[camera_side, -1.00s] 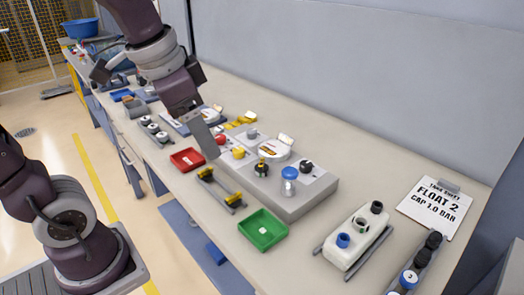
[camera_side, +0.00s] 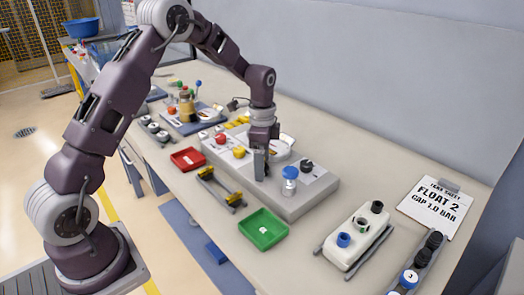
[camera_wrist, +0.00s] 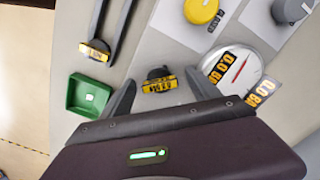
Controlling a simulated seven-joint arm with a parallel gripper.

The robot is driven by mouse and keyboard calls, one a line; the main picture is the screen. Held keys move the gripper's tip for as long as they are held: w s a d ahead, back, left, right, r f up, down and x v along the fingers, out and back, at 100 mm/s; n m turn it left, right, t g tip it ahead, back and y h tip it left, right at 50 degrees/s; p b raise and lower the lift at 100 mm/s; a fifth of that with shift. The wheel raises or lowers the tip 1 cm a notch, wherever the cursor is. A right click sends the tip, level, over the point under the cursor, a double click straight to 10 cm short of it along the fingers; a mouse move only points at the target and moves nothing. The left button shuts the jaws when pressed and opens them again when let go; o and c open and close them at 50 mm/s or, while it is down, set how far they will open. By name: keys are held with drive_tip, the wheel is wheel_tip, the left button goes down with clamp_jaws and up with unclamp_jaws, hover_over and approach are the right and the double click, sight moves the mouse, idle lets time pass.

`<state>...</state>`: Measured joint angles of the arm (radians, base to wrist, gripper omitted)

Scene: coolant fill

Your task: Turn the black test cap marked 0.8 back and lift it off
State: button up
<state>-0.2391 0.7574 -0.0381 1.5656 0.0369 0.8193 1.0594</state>
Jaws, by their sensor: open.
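The black test cap (camera_wrist: 158,73) with a yellow label sits on the grey block (camera_side: 300,205). Its label print is small and upside down in the wrist view, so I cannot read 0.8 with certainty. My gripper (camera_wrist: 160,92) is open, with one finger on each side of the cap and gaps showing. In the side view my gripper (camera_side: 261,165) points down at the block and hides the cap. Whether the fingers touch the cap cannot be told.
A blue-topped clear jar (camera_side: 289,182) and a black knob (camera_side: 306,166) stand close right of my gripper. A gauge (camera_wrist: 238,68) and yellow knob (camera_wrist: 201,10) are nearby. A green tray (camera_side: 262,241) and grey rack (camera_side: 223,192) lie in front; a red tray (camera_side: 187,159) is left.

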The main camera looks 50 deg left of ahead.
drive_tip(key=shift+f, duration=0.1)
drive_tip(key=shift+c, duration=0.2)
drive_tip(key=c, duration=1.4)
drive_tip(key=o, duration=0.5)
drive_tip(key=c, duration=0.3)
drive_tip(key=n, duration=0.4)
drive_tip(key=shift+n, duration=0.3)
drive_tip(key=n, duration=0.4)
drive_tip(key=shift+n, duration=0.3)
drive_tip(key=shift+r, duration=0.35)
drive_tip(key=shift+r, duration=2.15)
